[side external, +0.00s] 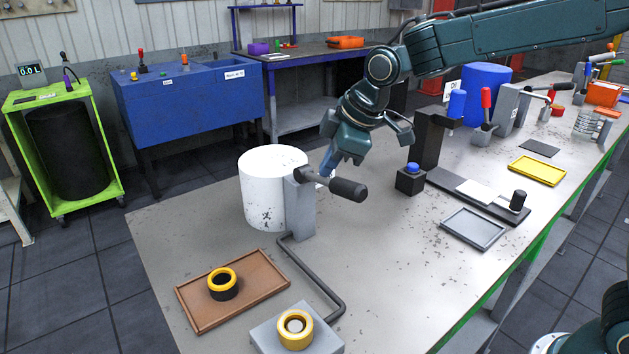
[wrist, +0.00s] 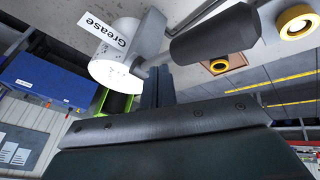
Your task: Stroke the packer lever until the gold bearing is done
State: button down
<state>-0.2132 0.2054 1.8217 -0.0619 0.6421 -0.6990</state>
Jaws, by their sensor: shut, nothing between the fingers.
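The packer lever has a thick black handle (side external: 348,189) on a rod from a grey post (side external: 301,205), beside a white grease drum (side external: 262,190). The handle lies nearly level, tipped slightly down at its free end. A gold bearing (side external: 295,328) sits on a grey block at the front, where a dark pipe from the post ends. Another gold ring (side external: 223,277) with a black centre lies on a brown tray. My gripper (side external: 327,170) is shut and empty, just behind the handle and rod; I cannot tell if it touches. The handle (wrist: 216,32) also shows large in the wrist view.
A black press stand (side external: 427,140), a blue-topped button box (side external: 411,178), a grey tray (side external: 473,229) and a yellow tray (side external: 532,171) stand to the right. The pipe (side external: 312,275) runs along the table. Bare tabletop lies right of the pipe.

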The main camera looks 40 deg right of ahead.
jog(key=shift+s+f, duration=0.2)
jog(key=shift+f, duration=0.4)
jog(key=shift+s+f, duration=0.2)
jog(key=shift+f, duration=0.35)
dwell(1.8)
jog(key=shift+w+r, duration=0.1)
jog(key=shift+r, duration=0.1)
jog(key=shift+w+r, duration=0.25)
jog(key=shift+r, duration=0.55)
jog(key=shift+w+r, duration=0.3)
jog(key=shift+r, duration=0.45)
jog(key=shift+w+r, duration=0.25)
jog(key=shift+r, duration=0.55)
jog(key=shift+w+r, duration=0.25)
jog(key=shift+r, duration=0.55)
jog(key=shift+w+r, duration=0.3)
jog(key=shift+r, duration=0.45)
jog(key=shift+w+r, duration=0.25)
jog(key=shift+r, duration=0.55)
